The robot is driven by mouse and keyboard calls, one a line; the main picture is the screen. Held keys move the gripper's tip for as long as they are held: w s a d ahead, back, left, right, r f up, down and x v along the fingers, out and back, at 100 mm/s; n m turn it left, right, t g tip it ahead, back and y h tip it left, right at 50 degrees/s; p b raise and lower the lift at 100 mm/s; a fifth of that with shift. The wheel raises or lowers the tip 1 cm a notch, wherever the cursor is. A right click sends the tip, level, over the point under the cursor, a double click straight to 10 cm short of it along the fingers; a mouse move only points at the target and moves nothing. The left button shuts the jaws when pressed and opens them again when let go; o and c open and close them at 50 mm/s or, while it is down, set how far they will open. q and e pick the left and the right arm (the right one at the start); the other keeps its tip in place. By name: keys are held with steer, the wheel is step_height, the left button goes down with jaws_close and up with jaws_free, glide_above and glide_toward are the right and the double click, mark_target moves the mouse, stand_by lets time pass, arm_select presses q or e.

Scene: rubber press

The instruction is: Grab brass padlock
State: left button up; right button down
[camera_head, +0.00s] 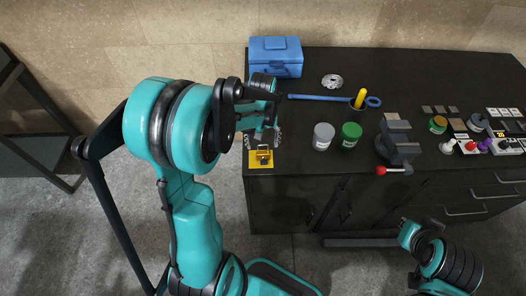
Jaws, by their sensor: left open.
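The brass padlock (264,155) sits on a yellow plate (259,164) at the front left corner of the black workbench. My left gripper (263,137) hangs just above and behind the padlock in the picture, its fingers apart. No object shows between its fingers. Whether the fingertips touch the padlock cannot be told. My right arm shows at the lower right, below the bench front, and its fingers cannot be made out.
On the black workbench (300,163) a blue toolbox (276,56) stands at the back left. A dark rack (35,150) stands left.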

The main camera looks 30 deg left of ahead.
mark_target(263, 152)
arm_select(q)
step_height(263, 152, down, 7)
steer(key=shift+d+b, duration=0.15)
steer(key=shift+b, duration=0.9)
steer(key=c, duration=1.5)
